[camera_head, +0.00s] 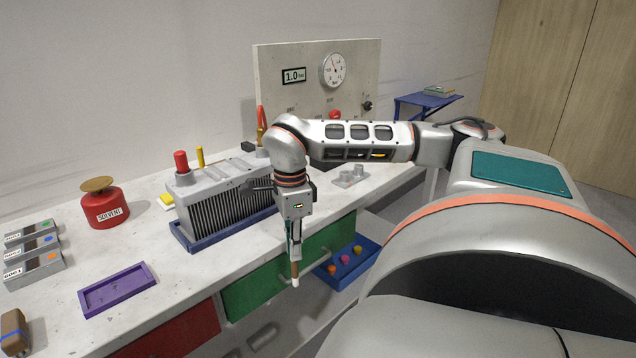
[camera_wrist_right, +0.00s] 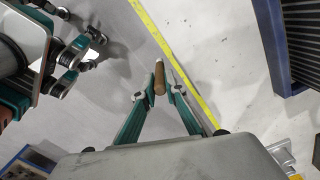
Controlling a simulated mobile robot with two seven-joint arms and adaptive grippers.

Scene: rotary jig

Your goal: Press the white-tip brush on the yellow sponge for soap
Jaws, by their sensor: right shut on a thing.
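My right gripper (camera_head: 295,243) is shut on the white-tip brush (camera_head: 295,281), which hangs roughly upright with its white tip down, in front of the bench edge. In the right wrist view the brush's brown handle (camera_wrist_right: 159,76) sits between the fingertips (camera_wrist_right: 159,90). The brush is well apart from the sponge. My left gripper (camera_wrist_right: 82,45) shows only in the right wrist view, at upper left; its fingers look apart and empty.
The finned block (camera_head: 226,205) in its blue tray (camera_head: 215,240) stands between the brush and the sponge. A red solvent can (camera_head: 108,209), a purple tray (camera_head: 117,290) and labelled bins (camera_head: 35,268) stand to the left.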

